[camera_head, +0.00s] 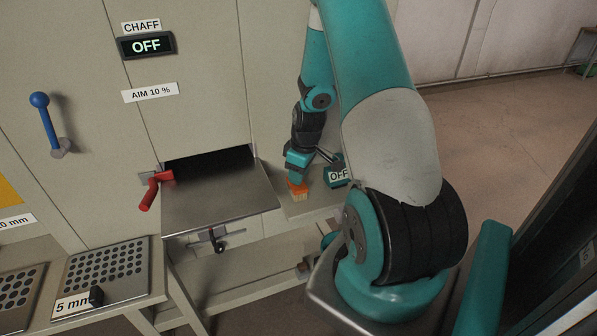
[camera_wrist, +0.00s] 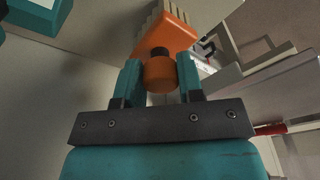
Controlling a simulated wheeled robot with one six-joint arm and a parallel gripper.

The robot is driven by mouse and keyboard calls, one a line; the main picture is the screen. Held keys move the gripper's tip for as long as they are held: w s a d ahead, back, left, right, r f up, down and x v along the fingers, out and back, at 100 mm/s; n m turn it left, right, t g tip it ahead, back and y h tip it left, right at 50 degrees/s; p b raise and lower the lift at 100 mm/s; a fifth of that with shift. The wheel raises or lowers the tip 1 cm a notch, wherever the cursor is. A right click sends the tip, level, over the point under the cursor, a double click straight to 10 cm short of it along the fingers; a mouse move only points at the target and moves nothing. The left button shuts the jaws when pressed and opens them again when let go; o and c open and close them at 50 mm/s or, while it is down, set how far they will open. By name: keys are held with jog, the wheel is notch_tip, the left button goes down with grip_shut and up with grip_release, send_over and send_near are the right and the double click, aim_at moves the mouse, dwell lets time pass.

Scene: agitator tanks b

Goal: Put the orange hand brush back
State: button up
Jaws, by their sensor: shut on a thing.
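The orange hand brush (camera_head: 297,188) has pale bristles. In the head view it is at the shelf right of the metal tray, with its bristles pointing down. My gripper (camera_head: 298,172) is directly above it. In the wrist view the fingers of my gripper (camera_wrist: 160,80) are shut on the round orange handle of the hand brush (camera_wrist: 166,38). The brush head and bristles extend away from the fingers. I cannot tell whether the bristles touch the shelf.
A metal tray (camera_head: 220,203) under a dark slot stands left of the brush, with a red handle (camera_head: 150,190) beside it. A small teal box (camera_head: 337,177) marked OFF is just right of the brush. Perforated plates (camera_head: 103,272) lie at lower left. The floor (camera_head: 490,120) at right is clear.

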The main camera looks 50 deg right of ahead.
jog(key=shift+f, duration=0.15)
jog(key=o, duration=0.9)
